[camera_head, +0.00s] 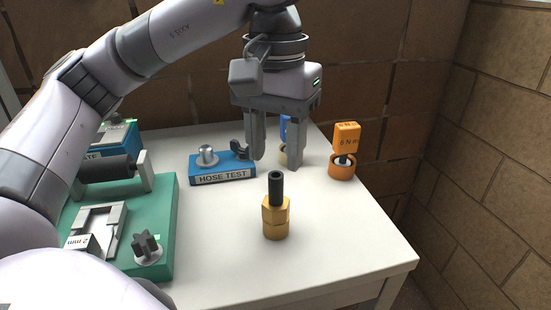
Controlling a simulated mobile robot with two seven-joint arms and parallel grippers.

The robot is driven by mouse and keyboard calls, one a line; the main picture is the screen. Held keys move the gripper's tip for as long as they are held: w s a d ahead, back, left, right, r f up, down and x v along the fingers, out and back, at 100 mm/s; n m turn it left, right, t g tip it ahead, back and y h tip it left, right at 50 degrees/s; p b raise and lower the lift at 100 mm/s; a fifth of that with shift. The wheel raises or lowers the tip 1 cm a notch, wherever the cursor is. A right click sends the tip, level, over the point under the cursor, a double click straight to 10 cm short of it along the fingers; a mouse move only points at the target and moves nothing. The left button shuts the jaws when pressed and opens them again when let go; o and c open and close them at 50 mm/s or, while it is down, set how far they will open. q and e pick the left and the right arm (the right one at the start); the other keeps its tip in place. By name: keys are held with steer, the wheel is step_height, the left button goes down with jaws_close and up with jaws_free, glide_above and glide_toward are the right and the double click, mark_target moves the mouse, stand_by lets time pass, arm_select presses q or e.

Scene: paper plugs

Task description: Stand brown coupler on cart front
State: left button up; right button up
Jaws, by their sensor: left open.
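The brown coupler (275,222), a golden-brown hex body with a black tube on top, stands upright on the white cart top (340,250), toward its front. My left gripper (277,163) points down, open, with nothing seen held between its fingers. It appears behind and above the coupler, apart from it. My right gripper is not in view.
A blue HOSE TEST block (222,170) stands left of the gripper. An orange 5 Nm tool (344,150) stands at right. A blue item (284,130) is partly hidden behind the fingers. A green fixture (163,215) fills the left side. The front right is clear.

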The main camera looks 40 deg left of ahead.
arm_select(q)
step_height(320, 180, up, 9)
steer(key=p, duration=0.3)
steer(key=shift+f, duration=0.1)
stand_by(0.4)
